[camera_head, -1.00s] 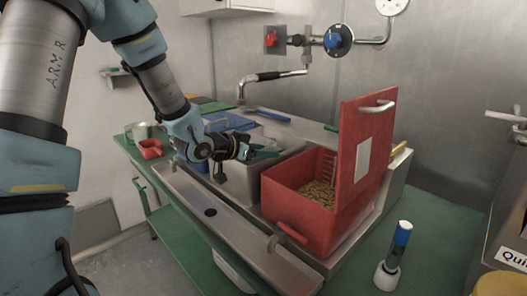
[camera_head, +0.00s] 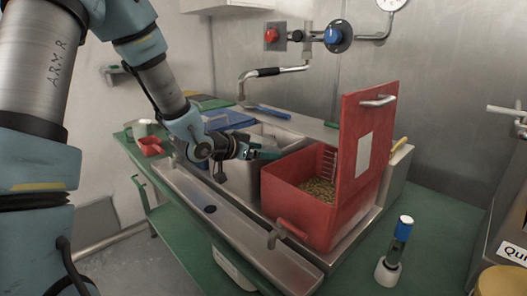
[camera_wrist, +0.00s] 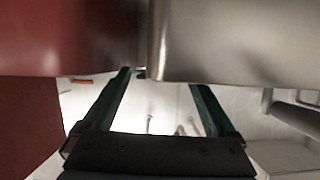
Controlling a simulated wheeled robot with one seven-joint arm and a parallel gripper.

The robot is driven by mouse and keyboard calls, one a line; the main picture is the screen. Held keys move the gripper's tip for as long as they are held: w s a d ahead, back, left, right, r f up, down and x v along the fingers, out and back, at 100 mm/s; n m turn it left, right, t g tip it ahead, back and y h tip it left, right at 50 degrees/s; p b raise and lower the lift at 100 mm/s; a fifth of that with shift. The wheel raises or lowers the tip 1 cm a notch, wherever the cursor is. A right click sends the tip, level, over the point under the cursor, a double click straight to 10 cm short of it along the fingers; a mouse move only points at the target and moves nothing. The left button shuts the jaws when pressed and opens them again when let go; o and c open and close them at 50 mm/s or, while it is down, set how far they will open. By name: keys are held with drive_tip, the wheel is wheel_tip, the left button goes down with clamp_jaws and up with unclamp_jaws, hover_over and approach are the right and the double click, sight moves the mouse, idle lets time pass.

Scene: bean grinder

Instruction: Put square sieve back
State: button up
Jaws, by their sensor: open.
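My gripper (camera_head: 272,153) is open, over the gap between the grey metal container (camera_head: 238,178) and the red box (camera_head: 292,202). In the wrist view its two green fingers (camera_wrist: 155,82) are apart, with nothing visible between them. The red box wall (camera_wrist: 65,40) fills the upper left there and the smooth metal side (camera_wrist: 230,40) fills the upper right. The red box's lid (camera_head: 358,160) stands open, and brown grains (camera_head: 318,189) lie inside beside a comb-like red part. I cannot clearly pick out the square sieve.
A blue tray (camera_head: 228,121) lies behind my gripper. The steel counter (camera_head: 225,222) has a raised front edge. A tap (camera_head: 275,74) hangs over the back.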

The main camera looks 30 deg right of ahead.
drive_tip(key=shift+r, duration=0.15)
drive_tip(key=shift+r+p, duration=0.4)
drive_tip(key=shift+p, duration=0.05)
drive_tip(key=shift+a+r, duration=0.25)
drive_tip(key=b+v, duration=0.1)
drive_tip(key=v, duration=1)
drive_tip(key=shift+a, duration=0.25)
drive_tip(key=shift+s, duration=0.1)
